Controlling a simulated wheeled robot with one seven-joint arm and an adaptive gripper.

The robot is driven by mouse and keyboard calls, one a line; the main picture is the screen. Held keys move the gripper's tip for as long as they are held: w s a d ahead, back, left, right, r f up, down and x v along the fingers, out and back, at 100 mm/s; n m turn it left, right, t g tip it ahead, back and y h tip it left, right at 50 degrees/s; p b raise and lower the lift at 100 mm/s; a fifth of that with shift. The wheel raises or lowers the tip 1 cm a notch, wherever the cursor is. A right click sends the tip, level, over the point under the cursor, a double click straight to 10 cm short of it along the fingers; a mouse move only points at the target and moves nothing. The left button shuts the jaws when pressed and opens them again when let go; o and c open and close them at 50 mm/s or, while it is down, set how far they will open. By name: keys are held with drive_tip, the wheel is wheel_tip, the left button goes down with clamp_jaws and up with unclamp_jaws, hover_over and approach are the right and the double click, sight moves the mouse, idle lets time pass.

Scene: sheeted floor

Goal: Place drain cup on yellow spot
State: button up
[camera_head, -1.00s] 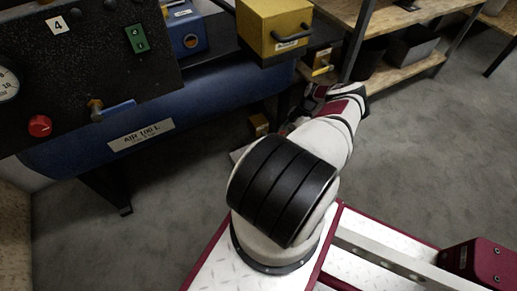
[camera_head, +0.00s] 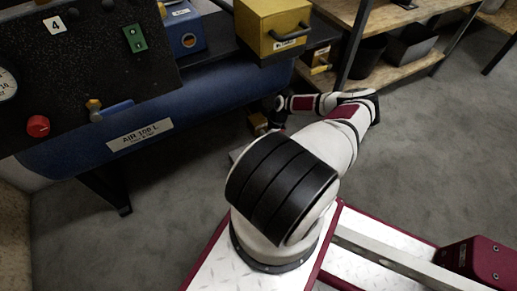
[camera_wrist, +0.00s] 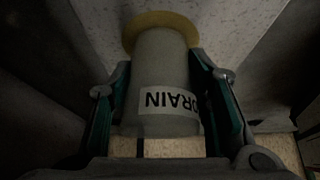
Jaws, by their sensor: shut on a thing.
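The drain cup (camera_wrist: 162,65) is a grey cylinder with a white label reading DRAIN, upside down in the wrist view. My gripper (camera_wrist: 160,75) is shut on it, with one finger on each side. The yellow spot (camera_wrist: 150,18) is a round disc showing around the far end of the cup. The cup covers most of it. I cannot tell whether the cup touches the spot or hangs just above it. In the head view my arm reaches low beneath the blue tank, and the cup and spot cannot be made out.
The blue air tank (camera_head: 190,118) with its dark control panel (camera_head: 85,70) overhangs the area at left. A yellow box (camera_head: 270,25) sits above. A wooden shelf (camera_head: 400,75) with dark bins (camera_head: 412,45) stands behind. Grey floor (camera_head: 430,150) is clear at right.

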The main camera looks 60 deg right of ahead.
drive_tip(key=shift+f, duration=0.2)
drive_tip(key=o, duration=1.2)
drive_tip(key=shift+c, duration=0.2)
drive_tip(key=p+v, duration=0.2)
drive_tip(key=v, duration=0.4)
drive_tip(key=shift+w, duration=0.1)
drive_tip(key=s+d, duration=0.6)
drive_tip(key=d, duration=0.4)
drive_tip(key=shift+f, duration=0.3)
drive_tip(key=shift+s, duration=0.15)
